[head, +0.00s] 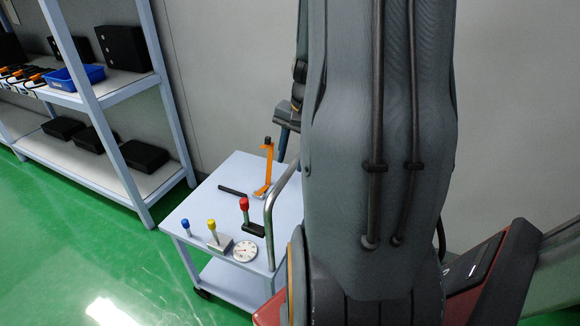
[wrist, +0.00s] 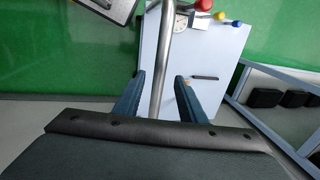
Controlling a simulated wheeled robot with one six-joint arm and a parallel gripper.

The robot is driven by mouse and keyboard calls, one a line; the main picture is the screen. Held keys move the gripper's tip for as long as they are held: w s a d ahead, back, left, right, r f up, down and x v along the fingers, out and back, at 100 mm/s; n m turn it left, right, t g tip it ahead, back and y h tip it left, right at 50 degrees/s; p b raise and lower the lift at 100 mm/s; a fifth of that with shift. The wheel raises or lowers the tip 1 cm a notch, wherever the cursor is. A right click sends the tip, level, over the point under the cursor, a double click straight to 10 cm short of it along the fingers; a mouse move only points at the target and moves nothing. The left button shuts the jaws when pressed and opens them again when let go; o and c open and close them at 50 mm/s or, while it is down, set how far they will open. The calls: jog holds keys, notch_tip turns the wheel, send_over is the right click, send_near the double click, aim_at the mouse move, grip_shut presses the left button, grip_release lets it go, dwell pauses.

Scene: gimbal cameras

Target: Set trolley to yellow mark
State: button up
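The trolley (head: 206,207) is pale blue, with a flat top, a lower shelf and a silver tube handle (head: 272,215) on its right side. In the wrist view, the trolley top (wrist: 205,55) lies ahead and the handle (wrist: 166,45) runs between the two dark blue fingers of my gripper (wrist: 159,82). The fingers are apart, with a gap on either side of the handle. In the head view, a finger of my gripper (head: 284,138) shows above the trolley's back corner; my arm hides the rest. I see no yellow floor mark in either view.
On the trolley stand a red-topped lever (head: 244,205), a yellow-topped piece (head: 212,227), a blue-topped piece (head: 185,225), a dial (head: 245,251), an orange tool (head: 267,170) and a black bar (head: 232,192). A shelf rack (head: 140,88) stands left. Green floor (head: 90,250) lies clear in front.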

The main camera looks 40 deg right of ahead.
aim_at(289, 172)
jog(key=shift+w+a+f, duration=0.1)
jog(key=shift+w+f, duration=0.1)
jog(key=shift+f, duration=0.8)
jog(key=shift+w+a+f, duration=0.1)
jog(key=shift+w+f, duration=0.1)
jog(key=shift+f, duration=0.75)
grip_shut()
